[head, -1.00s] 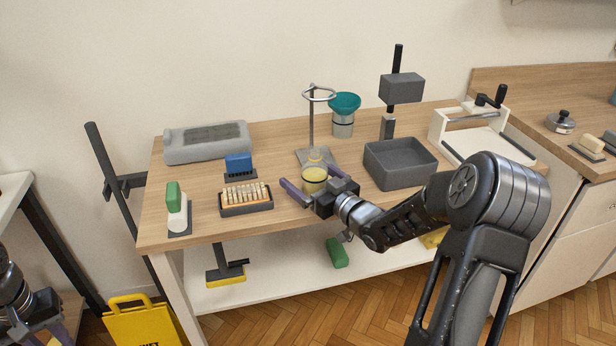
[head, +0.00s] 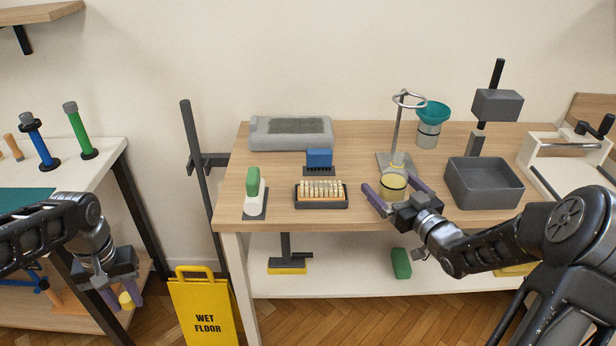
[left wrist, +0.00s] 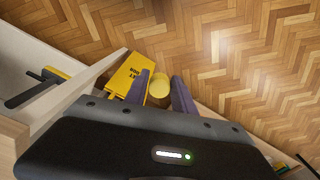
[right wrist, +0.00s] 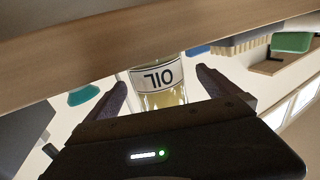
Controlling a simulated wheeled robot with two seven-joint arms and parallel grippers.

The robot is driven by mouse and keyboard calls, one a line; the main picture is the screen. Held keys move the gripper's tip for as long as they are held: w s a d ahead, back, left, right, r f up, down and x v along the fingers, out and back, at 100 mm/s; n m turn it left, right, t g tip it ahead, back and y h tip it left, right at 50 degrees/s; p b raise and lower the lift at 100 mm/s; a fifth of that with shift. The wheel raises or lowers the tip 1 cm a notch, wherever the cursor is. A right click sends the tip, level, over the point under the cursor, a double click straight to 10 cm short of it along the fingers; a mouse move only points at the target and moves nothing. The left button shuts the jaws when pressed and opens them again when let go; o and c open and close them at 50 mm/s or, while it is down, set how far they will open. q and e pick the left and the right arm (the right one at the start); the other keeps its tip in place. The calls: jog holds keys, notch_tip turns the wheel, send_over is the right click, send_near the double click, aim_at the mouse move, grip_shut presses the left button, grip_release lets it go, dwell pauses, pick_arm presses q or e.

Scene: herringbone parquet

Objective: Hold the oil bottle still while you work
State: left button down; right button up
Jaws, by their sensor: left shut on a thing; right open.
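The oil bottle (head: 393,186) stands upright on the wooden workbench, pale with yellow contents. In the right wrist view its white label (right wrist: 153,77) reads OIL, upside down. My right gripper (head: 389,184) is open, its purple fingers on either side of the bottle; a gap shows beside it in the right wrist view (right wrist: 160,82). My left gripper (head: 125,298) hangs low at the left, away from the bottle. It is shut on a small yellow round piece (left wrist: 159,87), seen between its fingertips in the left wrist view; what the piece is I cannot tell.
A ring stand (head: 397,130) and a teal funnel (head: 433,112) stand just behind the bottle. A grey bin (head: 485,190) is to its right, a rack of wooden pegs (head: 321,204) to its left. A yellow wet-floor sign (head: 204,312) stands on the floor between the benches.

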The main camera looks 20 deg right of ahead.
aim_at(400, 196)
pick_arm(q)
jog(key=shift+r, duration=0.3)
pick_arm(e)
jog(key=shift+s+d, duration=0.2)
jog(key=shift+s, duration=2.95)
